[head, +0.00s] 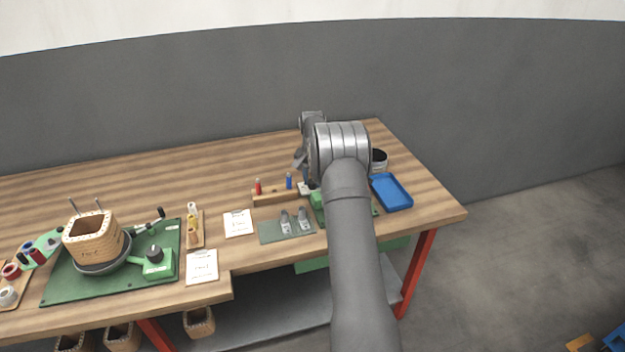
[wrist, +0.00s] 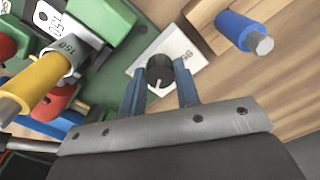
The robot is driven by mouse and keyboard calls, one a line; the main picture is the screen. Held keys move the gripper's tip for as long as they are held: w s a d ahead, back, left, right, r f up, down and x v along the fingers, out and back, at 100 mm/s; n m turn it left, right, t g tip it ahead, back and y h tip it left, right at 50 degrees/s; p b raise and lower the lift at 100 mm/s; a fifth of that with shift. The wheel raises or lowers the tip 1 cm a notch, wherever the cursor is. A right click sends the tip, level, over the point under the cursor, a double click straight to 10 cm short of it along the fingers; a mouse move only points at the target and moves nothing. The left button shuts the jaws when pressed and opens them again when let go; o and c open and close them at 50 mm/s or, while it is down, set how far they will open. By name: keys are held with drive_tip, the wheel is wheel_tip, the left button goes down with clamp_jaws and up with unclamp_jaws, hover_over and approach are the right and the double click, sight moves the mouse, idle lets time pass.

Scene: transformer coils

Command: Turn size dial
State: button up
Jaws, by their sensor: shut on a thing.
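The size dial (wrist: 159,68) is a black round knob with a white pointer line, standing on a white plate (wrist: 190,50) with a printed number in the wrist view. My gripper (wrist: 160,82) has its two blue fingers on either side of the knob and is shut on it. The pointer line shows between the fingers. In the head view my arm hides the dial and most of the gripper; part of a white plate (head: 305,187) shows just left of the arm.
In the wrist view a yellow-handled part (wrist: 35,85) with a grey 150 tag lies close at left. A blue cylinder (wrist: 240,30) stands at upper right. A blue tray (head: 391,192) is right of my arm. A green coil-winding board (head: 115,285) stands far left.

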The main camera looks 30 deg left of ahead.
drive_tip(key=shift+r, duration=0.1)
drive_tip(key=o, duration=1)
drive_tip(key=shift+c, duration=0.2)
wheel_tip(320, 180, up, 17)
drive_tip(key=shift+r, duration=0.2)
drive_tip(key=shift+f, duration=0.1)
wheel_tip(320, 180, down, 17)
drive_tip(key=shift+f, duration=0.2)
drive_tip(key=shift+r, duration=0.1)
idle(0.3)
